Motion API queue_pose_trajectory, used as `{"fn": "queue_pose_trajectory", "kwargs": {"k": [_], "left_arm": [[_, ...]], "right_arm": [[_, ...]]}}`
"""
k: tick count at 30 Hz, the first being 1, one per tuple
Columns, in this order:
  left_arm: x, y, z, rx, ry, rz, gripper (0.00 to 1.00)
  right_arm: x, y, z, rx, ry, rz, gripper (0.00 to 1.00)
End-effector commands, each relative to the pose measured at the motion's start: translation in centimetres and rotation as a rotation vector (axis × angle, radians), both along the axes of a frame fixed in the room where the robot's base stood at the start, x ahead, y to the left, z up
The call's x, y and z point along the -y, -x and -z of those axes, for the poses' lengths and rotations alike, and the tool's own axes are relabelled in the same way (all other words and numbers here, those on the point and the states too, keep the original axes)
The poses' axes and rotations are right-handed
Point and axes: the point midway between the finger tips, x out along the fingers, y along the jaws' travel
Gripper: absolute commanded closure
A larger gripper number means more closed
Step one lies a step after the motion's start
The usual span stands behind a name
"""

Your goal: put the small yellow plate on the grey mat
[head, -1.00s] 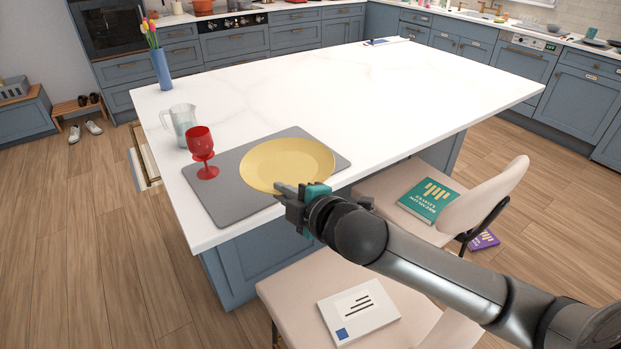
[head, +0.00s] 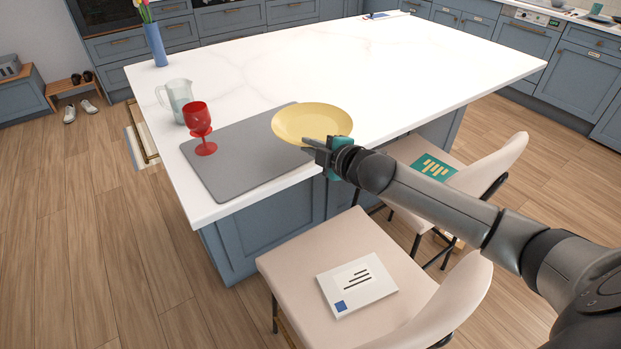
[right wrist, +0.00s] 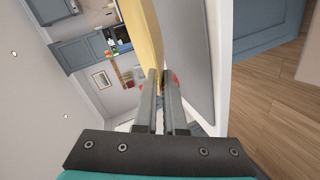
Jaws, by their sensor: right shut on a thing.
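The yellow plate (head: 312,122) is held by its near rim in my right gripper (head: 318,149). It is roughly level, over the right end of the grey mat (head: 235,158) and partly past its right edge. In the right wrist view the plate (right wrist: 146,35) shows nearly edge-on between the fingertips (right wrist: 160,78), with the grey mat (right wrist: 190,50) beside it in the picture. The plate looks raised a little above the surface. My left gripper is not in view.
A red goblet (head: 198,128) stands at the mat's left rear, with a glass jug (head: 177,100) behind it. A blue vase (head: 155,45) stands farther back. The white worktop (head: 330,65) is mostly clear. Chairs (head: 340,260) stand along the near side.

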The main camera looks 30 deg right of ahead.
Motion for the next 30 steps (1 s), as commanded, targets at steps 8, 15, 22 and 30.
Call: {"fn": "queue_pose_trajectory", "kwargs": {"k": [8,15,22,30], "left_arm": [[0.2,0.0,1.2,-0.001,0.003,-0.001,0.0],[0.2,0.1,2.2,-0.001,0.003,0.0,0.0],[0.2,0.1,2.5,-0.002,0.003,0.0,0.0],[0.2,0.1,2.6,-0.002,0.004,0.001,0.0]], "right_arm": [[0.0,-0.1,4.1,0.007,0.001,-0.001,1.0],[0.0,-0.1,7.3,0.005,0.001,-0.001,1.0],[0.0,-0.1,8.6,0.006,0.002,-0.002,1.0],[0.0,-0.1,8.8,0.006,0.002,-0.002,1.0]]}}
